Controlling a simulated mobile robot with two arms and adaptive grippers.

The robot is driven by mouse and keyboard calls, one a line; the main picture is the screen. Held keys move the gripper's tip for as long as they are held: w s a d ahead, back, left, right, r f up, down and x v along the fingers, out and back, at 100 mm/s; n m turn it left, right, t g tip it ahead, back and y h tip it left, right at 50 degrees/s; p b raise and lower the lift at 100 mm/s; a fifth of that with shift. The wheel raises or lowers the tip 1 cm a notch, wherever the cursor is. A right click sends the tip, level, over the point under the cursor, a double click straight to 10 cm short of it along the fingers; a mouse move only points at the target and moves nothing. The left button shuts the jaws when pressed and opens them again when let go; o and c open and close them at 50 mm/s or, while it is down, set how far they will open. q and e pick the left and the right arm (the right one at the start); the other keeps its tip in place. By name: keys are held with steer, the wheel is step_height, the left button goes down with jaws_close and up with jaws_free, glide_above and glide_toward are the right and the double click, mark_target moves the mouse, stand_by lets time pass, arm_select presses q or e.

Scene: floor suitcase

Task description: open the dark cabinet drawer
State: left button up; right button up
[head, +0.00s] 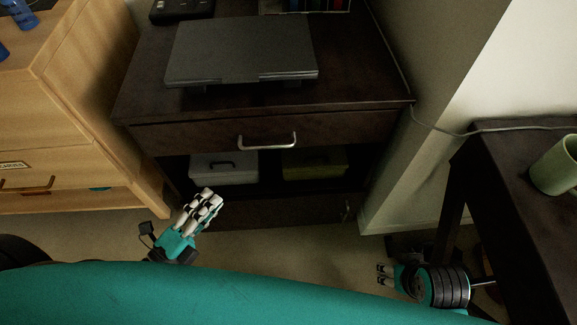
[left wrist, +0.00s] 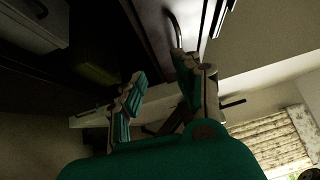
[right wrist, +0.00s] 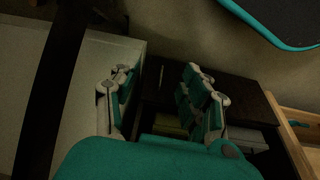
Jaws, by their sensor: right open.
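The dark cabinet (head: 365,85) stands ahead in the head view. Its upper drawer (head: 200,137) looks closed, with a curved silver handle (head: 267,141) at its middle. A lower dark front (head: 280,212) has a small handle (head: 346,210) near its right end. My left gripper (head: 210,197) is below and left of the upper handle, empty. In the left wrist view its fingers (left wrist: 160,66) are spread, and a curved silver handle (left wrist: 177,32) shows beyond the right finger; contact cannot be told. My right gripper (head: 382,274) is low at the right, open and empty, with fingers (right wrist: 155,72) apart.
A closed grey laptop (head: 240,50) lies on the cabinet. The open shelf holds a grey box (head: 222,168) and a green box (head: 314,163). A wooden dresser (head: 75,110) stands left, and a dark table (head: 510,150) with a green mug (head: 558,165) right.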

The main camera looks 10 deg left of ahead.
mark_target(270, 146)
arm_select(q)
steer(key=shift+w+d+r+m+h, duration=0.3)
steer(key=shift+w+d+r, duration=0.55)
steer(key=shift+w+d, duration=1.2)
steer(key=shift+w+d+r+m+h, duration=0.25)
steer(key=shift+w+d+r+m, duration=0.4)
steer(key=shift+w+d, duration=1.4)
steer(key=shift+w+d+r+m+h, duration=0.2)
steer(key=shift+w+d+r, duration=0.9)
steer(key=shift+w, duration=1.85)
arm_select(e)
steer(key=shift+s+d+r, duration=0.35)
steer(key=shift+s+r, duration=0.05)
steer(key=shift+r, duration=0.25)
arm_select(q)
steer(key=shift+f, duration=0.1)
jaws_close()
arm_select(e)
steer(key=shift+s, duration=0.1)
arm_select(q)
steer(key=shift+f, duration=0.1)
